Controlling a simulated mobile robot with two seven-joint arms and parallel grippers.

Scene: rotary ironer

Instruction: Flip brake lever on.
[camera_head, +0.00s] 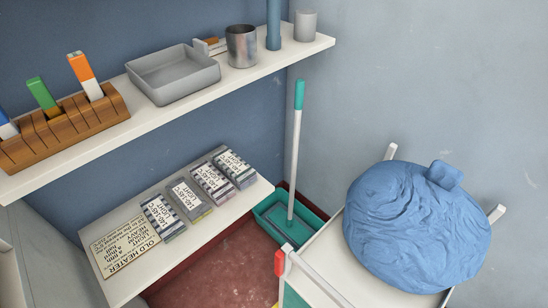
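A short upright lever with a red grip (279,263) stands at the left corner of a white cart or table (330,254), near the bottom middle of the head view. It appears to be the brake lever; its lower end runs down out of the frame. I cannot tell from this view whether it is on or off. Neither of my grippers is in view, and nothing touches the lever.
A large blue bundle (415,225) fills most of the white top at right. A teal-handled pole (296,150) stands in a teal tray (268,212) behind. A low shelf (120,283) with boxes and an upper shelf (170,125) line the left wall. Red floor (215,270) shows between.

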